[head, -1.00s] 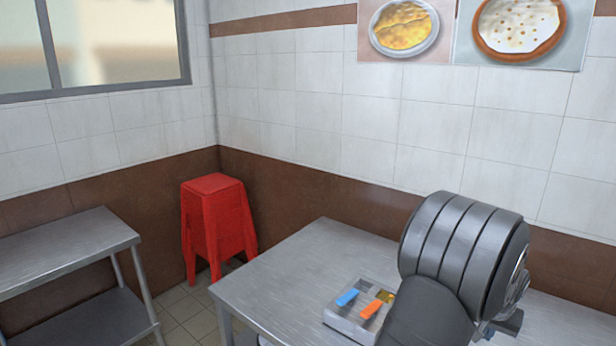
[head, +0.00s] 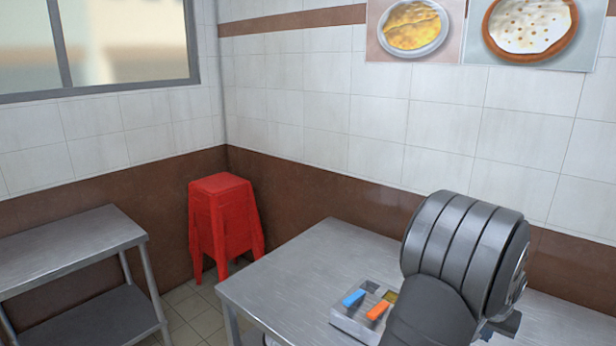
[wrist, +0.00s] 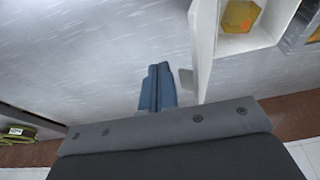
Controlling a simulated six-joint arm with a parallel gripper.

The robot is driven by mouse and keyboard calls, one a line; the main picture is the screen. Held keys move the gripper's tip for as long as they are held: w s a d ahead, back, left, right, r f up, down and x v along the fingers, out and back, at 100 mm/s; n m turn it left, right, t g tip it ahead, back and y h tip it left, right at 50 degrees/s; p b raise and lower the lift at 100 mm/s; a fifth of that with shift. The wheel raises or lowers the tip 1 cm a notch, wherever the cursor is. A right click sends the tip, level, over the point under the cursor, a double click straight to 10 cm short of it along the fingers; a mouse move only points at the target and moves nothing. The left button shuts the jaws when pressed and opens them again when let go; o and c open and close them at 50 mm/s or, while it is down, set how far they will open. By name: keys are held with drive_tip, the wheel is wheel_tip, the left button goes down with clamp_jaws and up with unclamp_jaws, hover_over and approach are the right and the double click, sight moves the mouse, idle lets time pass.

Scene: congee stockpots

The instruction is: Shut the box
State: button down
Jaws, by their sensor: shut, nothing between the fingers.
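A pale grey box (head: 348,325) stands on the steel table, partly hidden behind my arm in the head view. A blue piece (head: 353,298) and an orange piece (head: 378,310) show at its top. In the wrist view, a white upright panel (wrist: 205,45) stands beside a box compartment holding a yellow piece (wrist: 240,15). I cannot tell whether this panel is the lid or a side wall. My gripper (wrist: 158,70) is shut and empty, just left of the panel over the table. Any contact is unclear.
The steel table (head: 290,275) is bare left of the box. A red stool (head: 222,225) stands in the corner, and a steel shelf unit (head: 70,245) is at the left. A green coiled item (wrist: 15,132) shows at the wrist view's left edge.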

drive_tip(key=shift+w+a, duration=2.4)
drive_tip(key=shift+a, duration=0.1)
wheel_tip(320, 180, up, 7)
idle(0.7)
wheel_tip(320, 180, down, 7)
drive_tip(key=shift+f, duration=0.1)
drive_tip(key=shift+s+d, duration=0.2)
idle(0.4)
